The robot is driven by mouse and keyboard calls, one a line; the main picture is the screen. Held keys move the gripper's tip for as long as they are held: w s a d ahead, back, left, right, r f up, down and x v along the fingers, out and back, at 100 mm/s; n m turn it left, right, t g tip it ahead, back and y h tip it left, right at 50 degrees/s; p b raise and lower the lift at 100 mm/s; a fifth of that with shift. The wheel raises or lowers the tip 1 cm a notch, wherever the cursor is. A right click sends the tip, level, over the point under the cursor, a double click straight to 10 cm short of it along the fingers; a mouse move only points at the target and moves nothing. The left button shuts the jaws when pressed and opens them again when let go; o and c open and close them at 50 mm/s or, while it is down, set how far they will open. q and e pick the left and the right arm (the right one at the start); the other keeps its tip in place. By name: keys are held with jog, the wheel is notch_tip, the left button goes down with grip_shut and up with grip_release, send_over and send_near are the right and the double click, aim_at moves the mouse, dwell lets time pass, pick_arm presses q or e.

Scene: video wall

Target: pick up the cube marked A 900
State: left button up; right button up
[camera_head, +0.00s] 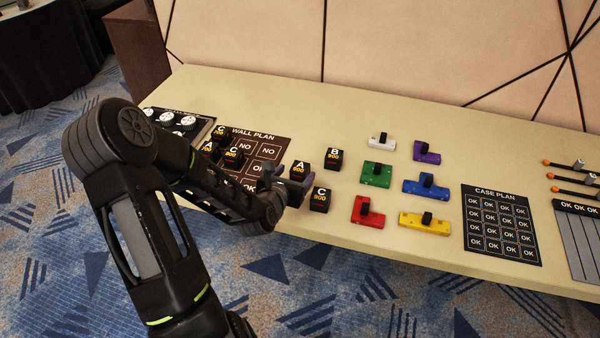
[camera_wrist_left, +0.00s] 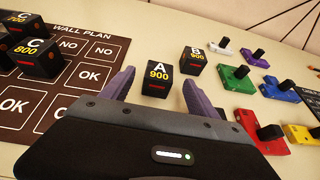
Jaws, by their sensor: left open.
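The black cube marked A 900 (camera_head: 299,171) stands on the table to the right of the wall plan mat. In the left wrist view the cube (camera_wrist_left: 157,78) faces me, upright, ahead of and between my fingers. My left gripper (camera_head: 290,178) is open and empty, its purple fingers (camera_wrist_left: 158,92) spread to either side just short of the cube. A cube marked B 900 (camera_head: 333,159) stands behind it to the right. A cube marked C 900 (camera_head: 320,200) stands in front to the right. My right gripper is out of view.
The wall plan mat (camera_head: 268,150) holds several cubes on its left side. Coloured blocks with black knobs, such as the green one (camera_head: 377,174), stand to the right. The case plan (camera_head: 501,225) lies farther right. The table's front edge is close to the cubes.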

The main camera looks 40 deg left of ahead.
aim_at(298, 170)
pick_arm(q)
jog(key=shift+x, duration=2.6)
jog(key=c, duration=1.5)
